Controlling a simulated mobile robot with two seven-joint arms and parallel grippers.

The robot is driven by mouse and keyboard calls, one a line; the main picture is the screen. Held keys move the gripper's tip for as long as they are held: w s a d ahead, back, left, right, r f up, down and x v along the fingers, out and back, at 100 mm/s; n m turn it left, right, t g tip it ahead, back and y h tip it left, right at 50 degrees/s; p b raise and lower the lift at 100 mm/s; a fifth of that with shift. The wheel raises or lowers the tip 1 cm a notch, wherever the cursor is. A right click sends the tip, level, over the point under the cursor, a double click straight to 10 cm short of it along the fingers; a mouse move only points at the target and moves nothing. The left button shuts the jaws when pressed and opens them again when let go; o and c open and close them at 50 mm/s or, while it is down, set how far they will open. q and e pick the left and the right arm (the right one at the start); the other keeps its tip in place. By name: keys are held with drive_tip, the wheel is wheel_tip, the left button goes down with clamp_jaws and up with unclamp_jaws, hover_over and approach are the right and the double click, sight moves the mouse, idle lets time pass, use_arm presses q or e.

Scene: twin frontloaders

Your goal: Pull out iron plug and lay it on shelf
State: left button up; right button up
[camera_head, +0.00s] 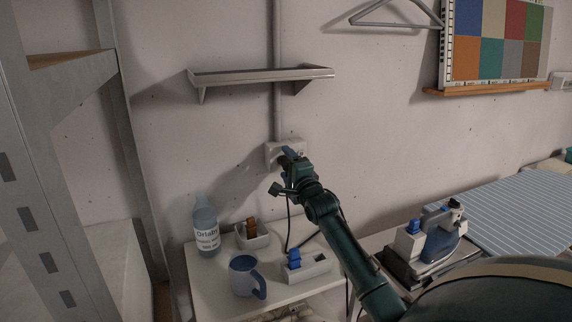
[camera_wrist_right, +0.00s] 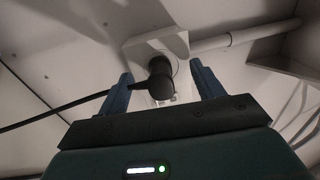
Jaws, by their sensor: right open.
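The black iron plug (camera_wrist_right: 160,80) sits in the white wall socket (camera_wrist_right: 158,46), its cord running off to the left in the right wrist view. The socket (camera_head: 272,152) also shows on the wall in the head view, where my gripper hides the plug. My right gripper (camera_wrist_right: 162,88) is open, with one blue finger on each side of the plug and gaps between. It also shows at the socket in the head view (camera_head: 289,158). The shelf (camera_head: 262,76) is mounted on the wall above the socket and looks empty. My left gripper is not in view.
A low table (camera_head: 217,286) below holds a labelled bottle (camera_head: 206,226), a blue mug (camera_head: 246,276) and two small white boxes with blue and brown items. An iron (camera_head: 437,236) stands by the striped ironing board (camera_head: 510,222) at right. A metal rack (camera_head: 62,190) stands at left.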

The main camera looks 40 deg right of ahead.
idle(0.9)
drive_tip(key=shift+r, duration=0.15)
drive_tip(key=c, duration=1.3)
drive_tip(key=shift+s, duration=0.1)
drive_tip(key=shift+v, duration=2.9)
drive_tip(key=shift+a+f, duration=0.1)
drive_tip(key=shift+f, duration=0.15)
